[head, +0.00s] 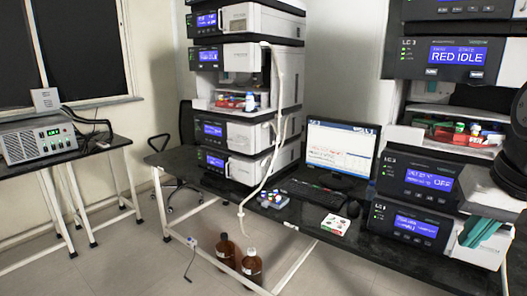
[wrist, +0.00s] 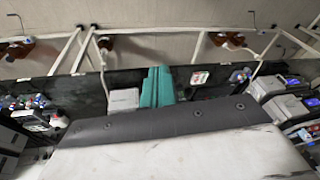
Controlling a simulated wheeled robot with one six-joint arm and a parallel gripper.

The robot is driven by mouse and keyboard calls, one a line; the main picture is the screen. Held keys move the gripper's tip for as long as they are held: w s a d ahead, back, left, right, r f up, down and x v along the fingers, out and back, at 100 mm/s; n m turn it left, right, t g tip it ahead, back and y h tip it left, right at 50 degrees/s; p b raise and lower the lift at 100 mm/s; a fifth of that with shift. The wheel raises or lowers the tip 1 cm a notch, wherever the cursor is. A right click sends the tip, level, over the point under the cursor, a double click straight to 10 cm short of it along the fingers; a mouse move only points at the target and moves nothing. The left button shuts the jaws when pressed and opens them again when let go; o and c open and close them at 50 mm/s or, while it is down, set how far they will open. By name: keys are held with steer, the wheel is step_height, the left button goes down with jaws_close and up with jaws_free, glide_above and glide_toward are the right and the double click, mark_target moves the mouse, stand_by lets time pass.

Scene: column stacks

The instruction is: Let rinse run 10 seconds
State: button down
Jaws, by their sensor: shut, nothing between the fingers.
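The right instrument stack shows a blue screen reading "RED IDLE" (head: 458,56) on its upper module. A lower module (head: 420,180) has a blue screen that seems to read "OFF", and the screen of the bottom module (head: 415,226) is too small to read surely. My gripper (head: 481,232), with teal fingers, is in front of the right side of these lower modules. Its fingers are shut and empty. They also show together in the wrist view (wrist: 157,88). The left stack (head: 235,135) also has lit blue screens. No running liquid can be made out.
A monitor (head: 341,146) and keyboard (head: 308,190) stand between the stacks on a black bench. A white tube (head: 262,185) hangs from the left stack over the bench edge. Brown bottles (head: 251,265) stand on the floor below. A grey device (head: 38,139) sits on the left table.

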steer(key=s+a+f+n+g, duration=0.2)
steer(key=s+a+f+n, duration=0.2)
steer(key=s+a+f, duration=0.1)
steer(key=shift+s+a+f, duration=0.35)
steer(key=shift+s+f, duration=0.25)
steer(key=shift+s, duration=0.45)
